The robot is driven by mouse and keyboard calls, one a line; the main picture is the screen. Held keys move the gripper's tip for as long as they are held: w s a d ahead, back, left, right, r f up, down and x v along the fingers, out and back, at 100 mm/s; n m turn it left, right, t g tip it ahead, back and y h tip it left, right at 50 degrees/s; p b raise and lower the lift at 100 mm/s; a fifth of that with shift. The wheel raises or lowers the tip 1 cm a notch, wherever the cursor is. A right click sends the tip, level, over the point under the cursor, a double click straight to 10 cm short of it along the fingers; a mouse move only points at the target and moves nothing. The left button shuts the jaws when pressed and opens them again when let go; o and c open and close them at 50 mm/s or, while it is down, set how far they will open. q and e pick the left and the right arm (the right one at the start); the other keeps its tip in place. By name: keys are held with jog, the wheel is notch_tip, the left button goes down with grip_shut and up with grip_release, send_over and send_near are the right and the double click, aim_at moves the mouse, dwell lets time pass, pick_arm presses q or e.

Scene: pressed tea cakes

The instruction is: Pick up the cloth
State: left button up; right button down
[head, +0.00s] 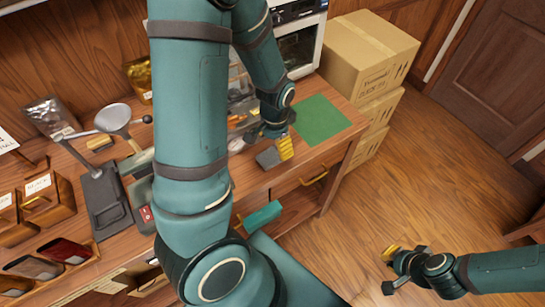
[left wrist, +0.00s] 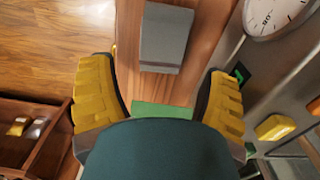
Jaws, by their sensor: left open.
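A grey folded, flat piece, which looks like the cloth (head: 268,157), lies on the wooden counter near its front edge. It also shows at the top middle of the left wrist view (left wrist: 166,38). My left gripper (head: 284,148) is beside it, to its right in the head view. In the left wrist view its yellow fingers (left wrist: 158,92) are spread wide with nothing between them, and the cloth lies beyond the fingertips. My right gripper (head: 391,254) is over the floor at the lower right, away from the counter. Its jaw gap is not clear.
A green mat (head: 322,119) lies on the counter right of the cloth. Stacked cardboard boxes (head: 367,57) stand at the counter's end. A round-dialled scale (left wrist: 272,14) is close on the right in the left wrist view. My arm hides the middle of the counter.

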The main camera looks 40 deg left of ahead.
aim_at(276, 152)
pick_arm(q)
jog(key=shift+w+a+f+b, duration=0.1)
jog(key=shift+f+b, duration=0.05)
jog(key=shift+f, duration=0.85)
jog(key=shift+w+d+f+b, duration=0.1)
jog(key=shift+w+f+b, duration=0.1)
jog(key=shift+f, duration=0.75)
jog(key=shift+w+a+f+b, duration=0.1)
jog(key=shift+f+b, duration=0.05)
jog(key=shift+f, duration=0.85)
jog(key=c, duration=0.7)
